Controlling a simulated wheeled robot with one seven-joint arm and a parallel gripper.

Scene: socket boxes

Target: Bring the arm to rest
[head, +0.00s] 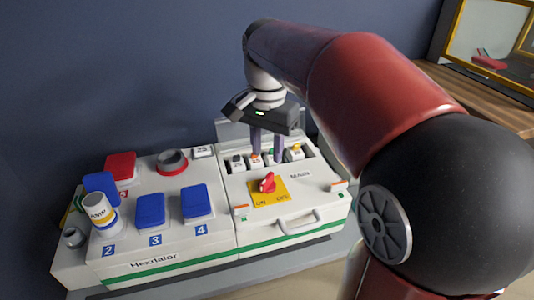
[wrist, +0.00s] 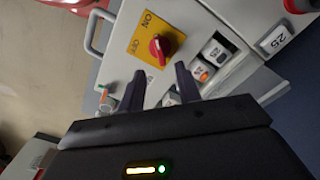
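My gripper (head: 266,154) hangs from my red and black arm above the right-hand white socket box (head: 290,222). In the head view its two fingers point down over the row of switches in the box's recess. In the wrist view my gripper (wrist: 160,80) has its fingers spread apart, with nothing seen held between them. The red rotary knob (head: 267,182) on its yellow ON/OFF plate (head: 270,198) is in front of the fingers; the knob also shows in the wrist view (wrist: 160,46). I cannot tell whether the fingertips touch any switch.
The left box has blue covers (head: 151,209), a red cover (head: 121,167), a grey round socket (head: 172,161) and a white, blue and yellow plug (head: 100,213) marked AMP. A wall stands close behind. A wooden surface (head: 480,88) with a framed case is at the right.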

